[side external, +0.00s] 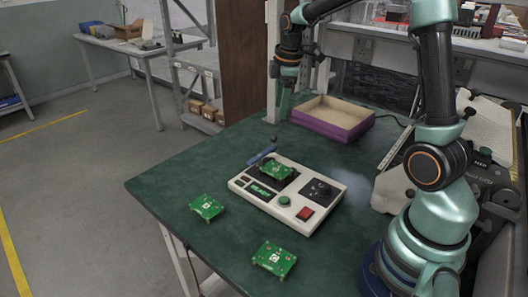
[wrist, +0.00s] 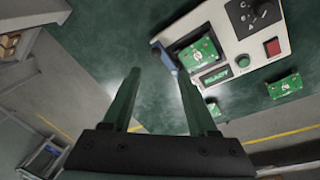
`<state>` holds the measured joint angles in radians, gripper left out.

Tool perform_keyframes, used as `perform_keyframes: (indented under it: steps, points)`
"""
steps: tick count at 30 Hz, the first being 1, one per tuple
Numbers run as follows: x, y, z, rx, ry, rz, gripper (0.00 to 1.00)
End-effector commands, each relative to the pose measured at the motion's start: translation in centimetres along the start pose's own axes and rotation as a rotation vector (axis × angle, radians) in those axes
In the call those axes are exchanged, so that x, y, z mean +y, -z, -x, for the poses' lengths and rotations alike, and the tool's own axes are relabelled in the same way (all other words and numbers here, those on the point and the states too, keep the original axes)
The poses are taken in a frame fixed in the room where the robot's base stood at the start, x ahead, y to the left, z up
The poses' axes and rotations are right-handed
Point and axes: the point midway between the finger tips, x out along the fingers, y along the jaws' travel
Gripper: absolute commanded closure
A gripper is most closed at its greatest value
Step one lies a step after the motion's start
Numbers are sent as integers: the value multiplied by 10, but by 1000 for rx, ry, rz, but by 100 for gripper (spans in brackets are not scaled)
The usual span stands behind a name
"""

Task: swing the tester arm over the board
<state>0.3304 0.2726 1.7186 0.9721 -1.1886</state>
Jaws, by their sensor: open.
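The white tester (side external: 300,207) sits on the green table, with a green board (side external: 277,171) lying in its dark nest. The tester's blue arm (side external: 262,154) is at the nest's back-left edge, beside the board, not across it. It also shows in the wrist view as a blue bar (wrist: 167,59) along the board's left side. My gripper (side external: 281,112) hangs above the table behind the tester, apart from the blue arm. In the wrist view my gripper (wrist: 163,92) has its two fingers spread with only table between them. The green display (wrist: 215,76) reads READY.
Two loose green boards lie on the table, one left of the tester (side external: 207,207) and one in front (side external: 274,259). A purple-sided tray (side external: 309,124) stands at the back, close to my gripper. The tester carries a red button (side external: 305,213) and a black dial (side external: 321,190).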

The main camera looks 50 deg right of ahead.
Motion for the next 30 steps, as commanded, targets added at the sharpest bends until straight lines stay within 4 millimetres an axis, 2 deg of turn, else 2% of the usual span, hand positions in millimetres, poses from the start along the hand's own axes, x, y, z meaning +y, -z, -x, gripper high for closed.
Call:
perform_keyframes:
  steps: [4, 15, 18, 23, 30]
  points:
    - [0, 0, 11, 1, -1, 0, 41]
    - [-1, 0, 13, 1, -1, -2, 41]
    - [-6, 3, 20, 7, -11, -26, 41]
    - [-35, 15, 45, 40, -48, -146, 41]
    - [-99, 26, 80, 134, -99, -414, 41]
